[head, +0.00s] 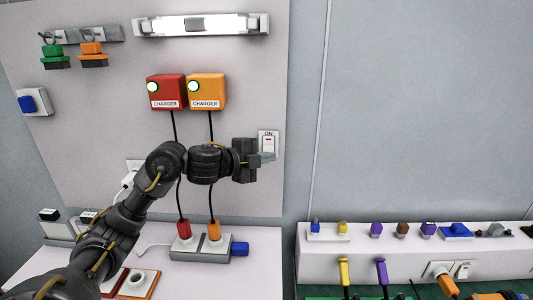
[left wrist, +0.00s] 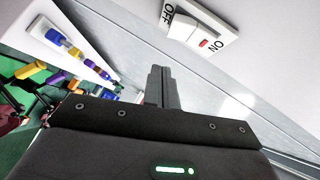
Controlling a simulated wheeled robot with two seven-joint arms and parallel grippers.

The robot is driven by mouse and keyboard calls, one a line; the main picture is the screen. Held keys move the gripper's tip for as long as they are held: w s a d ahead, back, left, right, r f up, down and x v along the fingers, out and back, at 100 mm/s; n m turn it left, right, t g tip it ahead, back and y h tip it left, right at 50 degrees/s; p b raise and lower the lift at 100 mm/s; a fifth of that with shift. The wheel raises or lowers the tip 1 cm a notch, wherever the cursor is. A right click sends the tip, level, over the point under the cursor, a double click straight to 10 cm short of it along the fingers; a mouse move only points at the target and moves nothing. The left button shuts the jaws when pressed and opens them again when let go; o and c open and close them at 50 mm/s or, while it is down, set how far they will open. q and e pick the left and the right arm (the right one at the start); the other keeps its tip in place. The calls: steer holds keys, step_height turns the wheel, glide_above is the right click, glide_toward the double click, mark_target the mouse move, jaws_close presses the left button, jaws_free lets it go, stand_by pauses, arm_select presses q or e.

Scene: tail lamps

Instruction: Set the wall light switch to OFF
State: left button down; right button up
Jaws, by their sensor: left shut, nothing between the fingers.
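The wall light switch (head: 268,140) is a white plate with a rocker on the right edge of the wall panel. ON shows at its top in the head view. The left wrist view shows the switch (left wrist: 203,29) with both OFF and ON labels and a small red mark near ON. I cannot tell for certain which side of the rocker is pressed in. My left gripper (head: 267,157) is shut and empty, its tips overlapping the switch's lower part in the head view. In the left wrist view its fingers (left wrist: 157,72) appear apart from the plate.
A red charger (head: 167,89) and an orange charger (head: 207,90) hang left of the switch, their black cables passing close to my left arm. A power strip (head: 200,246) lies below. A white shelf (head: 400,263) with small coloured items stands at lower right.

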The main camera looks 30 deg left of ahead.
mark_target(268, 145)
arm_select(q)
steer(key=w+a, duration=0.1)
steer(key=w+f, duration=0.1)
steer(key=w, duration=0.1)
steer(key=shift+a+f, duration=0.15)
steer(key=shift+a, duration=0.2)
arm_select(e)
steer(key=shift+s+r, duration=0.25)
steer(key=shift+s, duration=0.35)
